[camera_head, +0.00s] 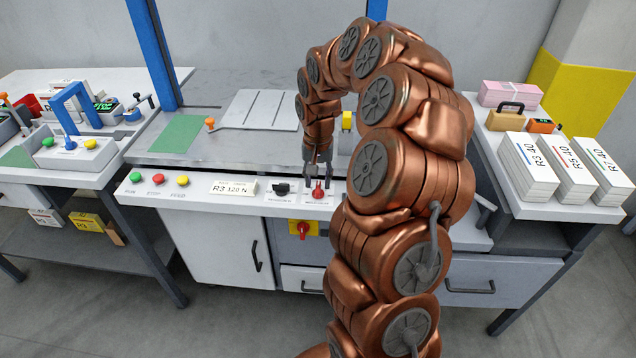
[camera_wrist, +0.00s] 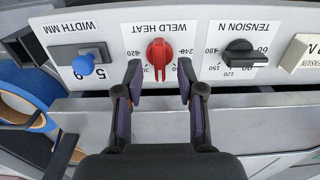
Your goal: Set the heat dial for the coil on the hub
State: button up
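The red weld heat dial (camera_wrist: 159,55) sits on a white plate marked WELD HEAT, upside down in the wrist view. In the head view my gripper (camera_head: 317,168) points down just above the dial.
The black tension dial (camera_wrist: 240,55) is beside the heat dial; a blue width knob (camera_wrist: 83,65) is on its other side. A card (camera_head: 233,188) reads R3 120 N. Green, red and yellow buttons (camera_head: 158,180) line the panel's left. A red rotary switch (camera_head: 303,230) sits below.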

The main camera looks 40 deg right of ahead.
jog(key=shift+f, duration=1.1)
grip_shut()
